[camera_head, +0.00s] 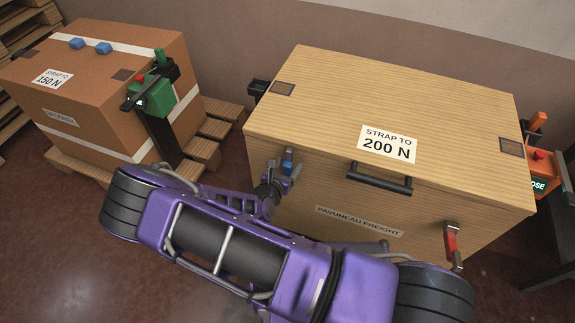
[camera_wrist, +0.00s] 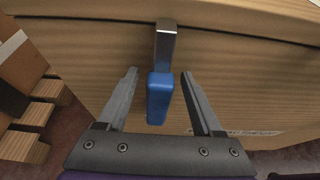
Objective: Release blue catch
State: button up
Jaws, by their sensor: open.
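The blue catch (camera_head: 288,163) is on the front of the large wooden crate (camera_head: 320,200), near its left end. In the wrist view the blue catch (camera_wrist: 159,98) hangs down from a metal piece (camera_wrist: 166,40) at the lid seam. My gripper (camera_head: 282,179) is at the catch. In the wrist view my gripper (camera_wrist: 158,75) is open, with one finger on each side of the blue catch. Gaps show between both fingers and the catch. A red catch (camera_head: 451,243) is on the crate's front at the right.
A black handle (camera_head: 380,178) sticks out from the crate front between the catches. A brown strapped box (camera_head: 100,80) with a green tool (camera_head: 155,97) stands on a pallet (camera_head: 215,130) at left. An orange device (camera_head: 541,168) stands right of the crate.

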grip_shut()
dwell(1.3)
